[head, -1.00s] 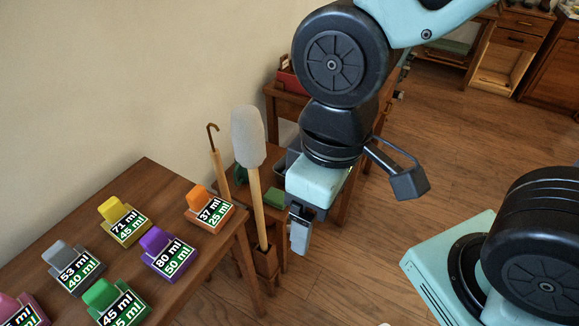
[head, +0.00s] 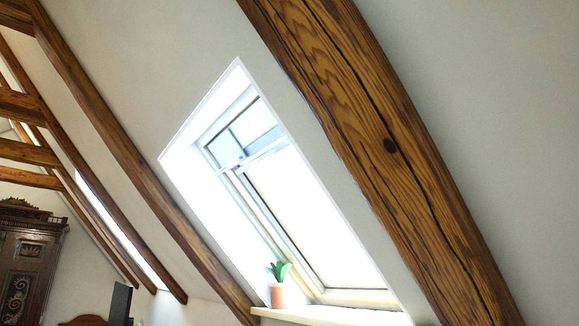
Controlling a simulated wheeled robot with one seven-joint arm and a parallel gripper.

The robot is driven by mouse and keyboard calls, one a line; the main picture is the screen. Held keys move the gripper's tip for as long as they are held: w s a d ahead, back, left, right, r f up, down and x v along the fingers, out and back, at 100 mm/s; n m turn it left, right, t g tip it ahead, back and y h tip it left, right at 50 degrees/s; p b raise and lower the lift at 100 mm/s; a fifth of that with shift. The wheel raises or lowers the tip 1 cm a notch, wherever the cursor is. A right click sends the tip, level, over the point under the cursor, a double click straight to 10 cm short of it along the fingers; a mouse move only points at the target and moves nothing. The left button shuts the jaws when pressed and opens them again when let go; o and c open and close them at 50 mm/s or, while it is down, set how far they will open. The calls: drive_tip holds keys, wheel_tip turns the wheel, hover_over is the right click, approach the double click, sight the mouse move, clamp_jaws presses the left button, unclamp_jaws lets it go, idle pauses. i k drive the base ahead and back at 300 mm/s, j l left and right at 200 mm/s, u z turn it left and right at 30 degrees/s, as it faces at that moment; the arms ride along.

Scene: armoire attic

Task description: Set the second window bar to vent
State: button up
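A roof window (head: 300,205) is set in a deep white recess in the sloping wall, in the middle of the head view. A pale bar (head: 262,153) runs across its upper part, below the top panes. I cannot tell the bar's setting from here, and bright light washes out much of the frame. Farther left, a second bright window strip (head: 115,222) shows between beams, with no bar visible on it. I cannot tell which window counts as the second. My gripper is not in the head view now.
A potted plant (head: 278,292) stands on the window sill (head: 335,315). A thick wooden beam (head: 385,150) slopes down right of the window, and another beam (head: 140,170) runs left of it. A dark carved armoire (head: 25,262) stands at the far left.

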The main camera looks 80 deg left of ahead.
sight(229, 152)
drive_tip(key=u, duration=2.8)
drive_tip(key=z, duration=0.2)
drive_tip(key=i+j+z, duration=0.2)
drive_tip(key=z, duration=0.2)
drive_tip(key=i+j+z, duration=0.1)
drive_tip(key=j+z, duration=0.25)
